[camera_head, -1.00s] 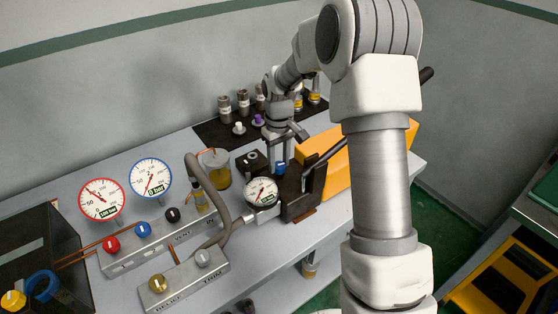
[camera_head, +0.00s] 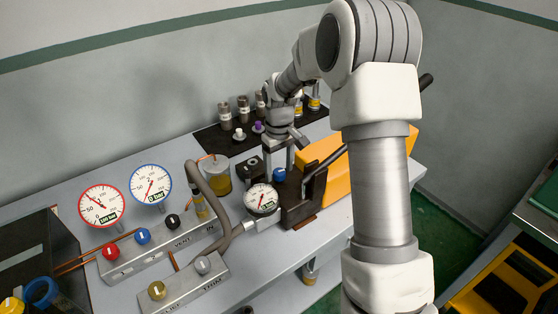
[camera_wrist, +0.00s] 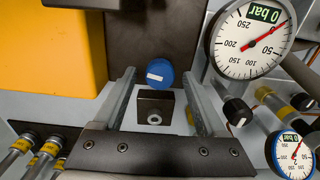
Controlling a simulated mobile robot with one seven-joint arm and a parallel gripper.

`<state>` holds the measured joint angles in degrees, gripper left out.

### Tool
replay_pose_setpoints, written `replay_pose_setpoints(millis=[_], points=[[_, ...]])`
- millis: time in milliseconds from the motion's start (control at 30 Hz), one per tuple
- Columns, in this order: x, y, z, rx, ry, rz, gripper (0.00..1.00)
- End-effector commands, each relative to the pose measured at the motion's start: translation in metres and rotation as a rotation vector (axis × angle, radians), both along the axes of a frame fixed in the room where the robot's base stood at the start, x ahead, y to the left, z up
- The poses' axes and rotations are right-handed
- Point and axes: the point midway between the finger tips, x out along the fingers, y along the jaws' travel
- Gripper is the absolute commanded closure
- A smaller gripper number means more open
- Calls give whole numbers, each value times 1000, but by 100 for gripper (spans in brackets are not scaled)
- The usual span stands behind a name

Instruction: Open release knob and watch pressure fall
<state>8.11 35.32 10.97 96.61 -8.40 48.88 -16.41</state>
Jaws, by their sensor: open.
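A blue knob (camera_head: 279,174) with a white mark sits on the dark pump block (camera_head: 297,205); it also shows in the wrist view (camera_wrist: 159,73). My gripper (camera_head: 278,160) is open above it. In the wrist view my gripper's fingers (camera_wrist: 159,80) stand either side of the knob, with clear gaps; I cannot tell how far above it they are. The white dial gauge (camera_head: 262,198) beside the block reads 0 bar in the wrist view (camera_wrist: 252,40).
A red-rimmed gauge (camera_head: 102,205) reads about 100 bar; a blue-rimmed gauge (camera_head: 151,184) reads 0 bar. Manifolds carry red (camera_head: 110,248), blue, black, brass (camera_head: 157,290) and grey knobs. A yellow body (camera_head: 345,165), a dark lever and a hose (camera_head: 212,200) crowd the pump.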

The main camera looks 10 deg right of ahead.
Motion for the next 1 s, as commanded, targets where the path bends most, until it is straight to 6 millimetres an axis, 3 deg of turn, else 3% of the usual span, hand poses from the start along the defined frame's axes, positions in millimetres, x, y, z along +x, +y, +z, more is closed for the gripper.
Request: replay_pose_setpoints(millis=[167, 700, 1000], points=[[1, 0, 18, 0, -4, 0, 26], [1, 0, 143, 0, -4, 0, 26], [0, 0, 173, 0, -3, 0, 26]])
